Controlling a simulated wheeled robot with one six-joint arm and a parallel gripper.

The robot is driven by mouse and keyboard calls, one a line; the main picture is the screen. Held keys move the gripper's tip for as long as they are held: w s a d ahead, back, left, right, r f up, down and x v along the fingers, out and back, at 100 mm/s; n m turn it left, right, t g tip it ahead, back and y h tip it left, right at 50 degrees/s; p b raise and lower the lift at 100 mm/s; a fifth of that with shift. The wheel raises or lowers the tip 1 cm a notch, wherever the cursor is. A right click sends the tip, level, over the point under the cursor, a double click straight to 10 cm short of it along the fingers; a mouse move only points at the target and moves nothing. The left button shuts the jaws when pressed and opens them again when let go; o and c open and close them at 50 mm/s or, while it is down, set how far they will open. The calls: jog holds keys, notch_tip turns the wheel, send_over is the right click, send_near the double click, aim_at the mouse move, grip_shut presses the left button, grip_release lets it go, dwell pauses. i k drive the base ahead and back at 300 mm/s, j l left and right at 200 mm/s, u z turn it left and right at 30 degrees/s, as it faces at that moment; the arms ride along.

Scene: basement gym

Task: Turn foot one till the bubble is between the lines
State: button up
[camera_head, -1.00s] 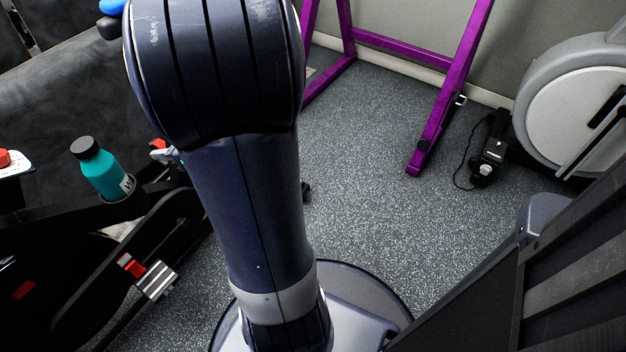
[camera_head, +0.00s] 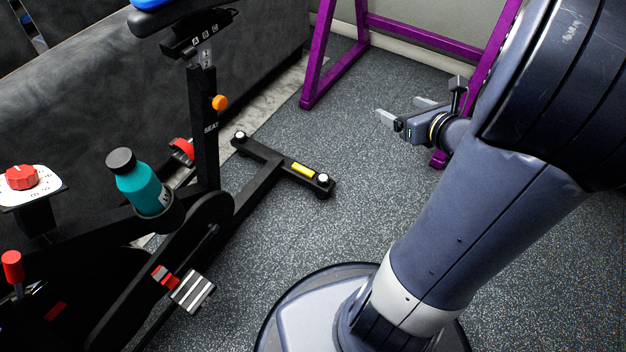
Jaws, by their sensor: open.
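The exercise bike's rear stabiliser bar (camera_head: 270,158) lies on the floor left of centre. A yellow bubble level (camera_head: 303,170) is set on its top; the bubble and lines are too small to make out. A foot with a pale top (camera_head: 323,180) is at the bar's right end, and another foot (camera_head: 240,137) is at its left end. I cannot tell which is foot one. My gripper (camera_head: 400,109) is open and empty, up and to the right of the bar, apart from it. Its fingers point left.
The black bike (camera_head: 205,130) stands at left with a teal bottle (camera_head: 142,185), a pedal (camera_head: 192,290) and a red knob (camera_head: 22,177). A purple frame (camera_head: 335,65) stands behind. Speckled floor (camera_head: 300,235) around the bar's right end is clear.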

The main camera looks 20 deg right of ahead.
aim_at(323, 179)
jog(key=z, duration=0.25)
jog(key=i+l+u, duration=0.65)
jog(key=l+u, duration=0.15)
jog(key=l, duration=0.25)
jog(key=i+l+u, duration=0.15)
jog(key=l+u, duration=0.15)
jog(key=l, duration=0.1)
